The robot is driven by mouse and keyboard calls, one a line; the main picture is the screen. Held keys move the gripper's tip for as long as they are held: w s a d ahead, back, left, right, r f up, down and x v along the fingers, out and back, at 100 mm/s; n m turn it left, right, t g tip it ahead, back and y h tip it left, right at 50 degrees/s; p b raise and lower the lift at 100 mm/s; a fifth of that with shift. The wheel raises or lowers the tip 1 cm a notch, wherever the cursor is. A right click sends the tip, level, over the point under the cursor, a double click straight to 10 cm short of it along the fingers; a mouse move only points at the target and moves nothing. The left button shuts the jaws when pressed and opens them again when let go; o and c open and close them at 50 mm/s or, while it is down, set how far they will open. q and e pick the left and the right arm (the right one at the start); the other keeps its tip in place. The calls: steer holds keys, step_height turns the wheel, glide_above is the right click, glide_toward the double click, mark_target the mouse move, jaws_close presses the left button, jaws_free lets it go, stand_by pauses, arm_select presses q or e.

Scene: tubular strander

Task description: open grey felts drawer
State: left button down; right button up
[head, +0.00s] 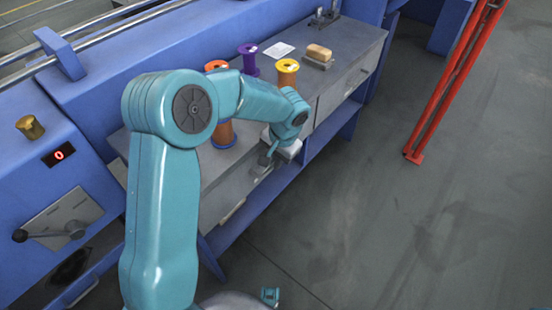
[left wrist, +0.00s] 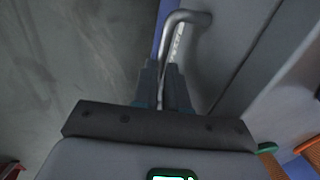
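The grey bench (head: 215,165) has grey drawer fronts along its side, with bar handles. My left gripper (head: 268,158) is at the front of the middle drawer (head: 240,190), partly hidden by its own wrist. In the left wrist view a bent metal handle (left wrist: 187,17) stands out from a grey drawer front (left wrist: 240,30). Its bar runs down between the fingers of my left gripper (left wrist: 164,85), which look closed around it. I see no label naming the felts drawer. A small teal part of my right gripper (head: 270,297) shows at the bottom edge; its fingers are unclear.
Orange, purple and yellow spools (head: 287,72) stand on the bench top, beside a tan block (head: 318,53) and a white card (head: 279,50). Another drawer (head: 345,85) is at the far right. Red posts (head: 455,80) stand on the right; the floor between is clear.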

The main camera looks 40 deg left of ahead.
arm_select(q)
steer(key=s+d+b, duration=0.1)
steer(key=d, duration=1.9)
steer(key=shift+s+d, duration=0.15)
steer(key=shift+s, duration=0.1)
steer(key=c, duration=1.2)
jaws_free()
steer(key=shift+o, duration=0.2)
step_height(320, 180, up, 16)
steer(key=d+p, duration=0.3)
steer(key=p, duration=0.1)
steer(key=shift+s, duration=0.2)
